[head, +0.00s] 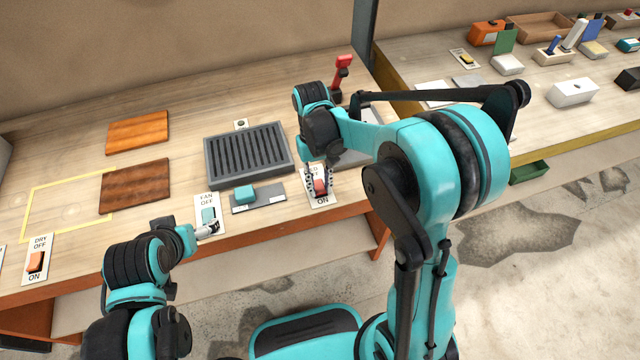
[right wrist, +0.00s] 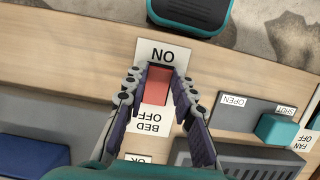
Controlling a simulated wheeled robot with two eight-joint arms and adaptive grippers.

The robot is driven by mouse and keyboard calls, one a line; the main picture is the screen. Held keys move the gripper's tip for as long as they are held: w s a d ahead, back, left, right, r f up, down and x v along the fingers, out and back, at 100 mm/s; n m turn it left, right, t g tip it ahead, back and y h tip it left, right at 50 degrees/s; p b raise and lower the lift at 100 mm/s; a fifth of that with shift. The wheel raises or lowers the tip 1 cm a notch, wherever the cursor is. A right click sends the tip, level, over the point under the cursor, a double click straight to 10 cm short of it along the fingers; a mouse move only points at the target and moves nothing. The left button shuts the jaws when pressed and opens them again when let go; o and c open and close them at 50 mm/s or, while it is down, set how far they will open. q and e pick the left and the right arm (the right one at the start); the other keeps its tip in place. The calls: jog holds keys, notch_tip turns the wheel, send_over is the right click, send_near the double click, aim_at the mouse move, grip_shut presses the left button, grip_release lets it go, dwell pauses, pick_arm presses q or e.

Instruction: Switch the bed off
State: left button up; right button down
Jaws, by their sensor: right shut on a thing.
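The bed switch is a red rocker (head: 320,186) on a white plate at the front edge of the bench, with ON at its near end. In the right wrist view the red rocker (right wrist: 158,82) lies between the printed words ON and BED OFF. My right gripper (head: 320,184) reaches down over it. Its two fingers (right wrist: 158,100) stand on either side of the rocker, shut on it. I cannot tell which way the rocker is tipped. My left gripper (head: 207,230) is by the fan switch (head: 208,214); its finger gap is too small to judge.
A teal slider (head: 245,193) marked OPEN and SHUT sits left of the bed switch. Behind it is a dark slatted grate (head: 248,154). An orange dry switch (head: 36,262) is far left. Two wooden boards (head: 138,132) lie at the back left. A red-handled lever (head: 342,72) stands behind my right gripper.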

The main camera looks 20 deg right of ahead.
aim_at(317, 181)
jog(key=c, duration=1.2)
grip_release()
jog(key=shift+r, duration=0.15)
jog(key=v, duration=1.1)
jog(key=shift+w+r, duration=0.15)
jog(key=shift+r, duration=0.25)
jog(key=s+d+t, duration=0.1)
jog(key=s+t, duration=0.2)
jog(key=s, duration=0.1)
jog(key=s+d+f+t, duration=0.1)
jog(key=s+d+t, duration=0.1)
jog(key=s+t, duration=0.1)
jog(key=s+d+f+t, duration=0.1)
jog(key=s+t, duration=0.3)
jog(key=s, duration=0.2)
jog(key=shift+d, duration=0.4)
